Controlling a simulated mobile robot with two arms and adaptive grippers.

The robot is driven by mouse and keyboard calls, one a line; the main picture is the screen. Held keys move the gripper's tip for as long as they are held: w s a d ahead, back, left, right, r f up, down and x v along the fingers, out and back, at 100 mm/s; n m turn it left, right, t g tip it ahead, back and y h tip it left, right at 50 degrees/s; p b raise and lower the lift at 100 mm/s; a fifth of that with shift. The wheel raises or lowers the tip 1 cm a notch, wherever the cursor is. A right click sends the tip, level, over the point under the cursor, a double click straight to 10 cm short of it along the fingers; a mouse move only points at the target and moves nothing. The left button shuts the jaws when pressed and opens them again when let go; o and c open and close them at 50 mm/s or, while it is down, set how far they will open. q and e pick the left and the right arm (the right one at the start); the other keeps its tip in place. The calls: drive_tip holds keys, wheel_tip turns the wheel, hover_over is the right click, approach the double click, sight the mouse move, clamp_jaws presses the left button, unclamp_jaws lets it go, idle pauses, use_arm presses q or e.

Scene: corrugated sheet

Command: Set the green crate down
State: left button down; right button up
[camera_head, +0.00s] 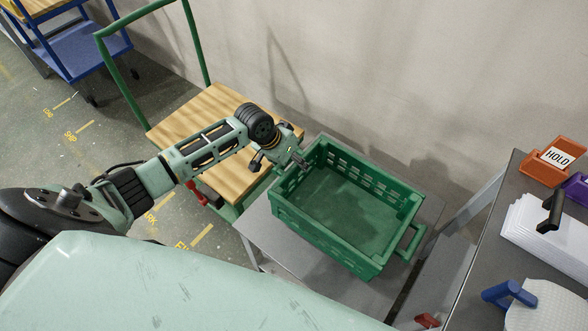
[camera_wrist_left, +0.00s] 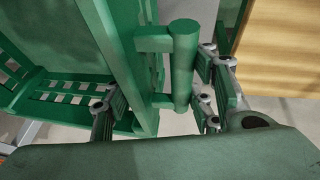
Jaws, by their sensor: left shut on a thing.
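The green crate (camera_head: 345,255) is an open, empty box with slotted walls. In the head view it is over a grey table (camera_head: 268,232); I cannot tell whether its base touches the top. A bar handle (camera_head: 411,243) sticks out on its right side. My left gripper (camera_head: 290,160) is at the crate's left side. In the left wrist view the left gripper (camera_wrist_left: 160,105) has its fingers on both sides of the crate's near handle (camera_wrist_left: 183,65) and wall, shut on it. The crate wall (camera_wrist_left: 115,50) also shows there. My right gripper is not in view.
A cart with a wooden deck (camera_head: 215,125) and green rail stands behind my left arm. A blue cart (camera_head: 80,50) is at the far left. At right, a dark table (camera_head: 480,240) holds an orange HOLD bin (camera_head: 550,163), white sheets (camera_head: 545,235) and a blue-handled tool (camera_head: 510,293).

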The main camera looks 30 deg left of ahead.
use_arm(q)
drive_tip(key=f, duration=0.4)
drive_tip(key=shift+w, duration=0.2)
drive_tip(key=c, duration=1.2)
unclamp_jaws()
drive_tip(key=shift+s+f, duration=0.1)
drive_tip(key=o, duration=0.4)
drive_tip(key=shift+o, duration=0.2)
